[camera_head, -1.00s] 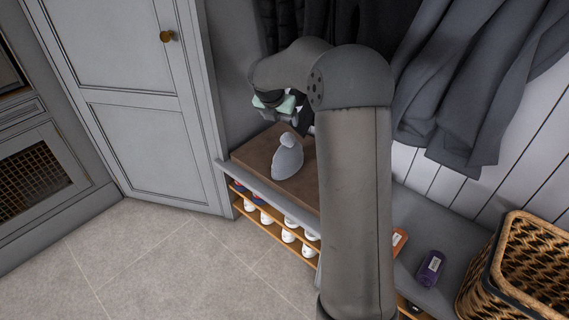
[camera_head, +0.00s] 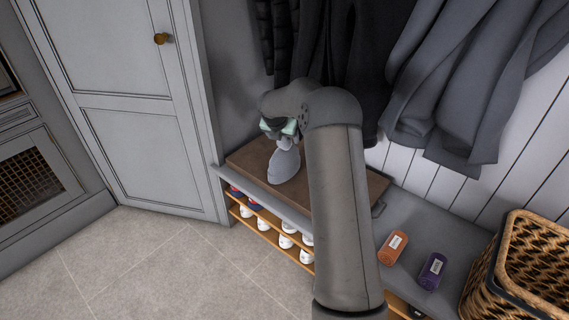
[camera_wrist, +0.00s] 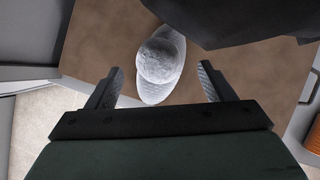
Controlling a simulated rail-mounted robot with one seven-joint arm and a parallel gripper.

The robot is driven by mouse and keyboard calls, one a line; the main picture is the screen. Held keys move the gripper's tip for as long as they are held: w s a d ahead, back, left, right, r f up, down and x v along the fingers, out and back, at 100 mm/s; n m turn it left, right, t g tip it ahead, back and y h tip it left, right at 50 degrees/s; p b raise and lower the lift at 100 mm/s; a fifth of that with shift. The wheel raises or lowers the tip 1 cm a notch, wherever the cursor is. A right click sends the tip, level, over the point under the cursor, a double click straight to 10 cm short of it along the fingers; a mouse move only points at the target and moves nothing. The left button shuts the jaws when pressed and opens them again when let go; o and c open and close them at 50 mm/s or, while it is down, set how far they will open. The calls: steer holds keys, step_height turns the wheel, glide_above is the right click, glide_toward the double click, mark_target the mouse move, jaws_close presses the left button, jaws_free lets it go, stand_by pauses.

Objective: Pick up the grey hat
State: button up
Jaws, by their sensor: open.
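In the head view my gripper (camera_head: 286,140) is just above the hat, partly hidden by my arm.
Dark coats (camera_head: 335,60) and grey coats (camera_head: 470,80) hang behind the bench. An orange rolled item (camera_head: 393,247) and a purple one (camera_head: 432,270) lie on the bench at right, beside a wicker basket (camera_head: 520,275). Shoes (camera_head: 286,241) fill the shelves below.

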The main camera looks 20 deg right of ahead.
mark_target(283, 138)
steer(key=x, duration=0.3)
steer(key=shift+w+f, duration=0.1)
steer(key=shift+w, duration=0.15)
steer(key=c, duration=1.4)
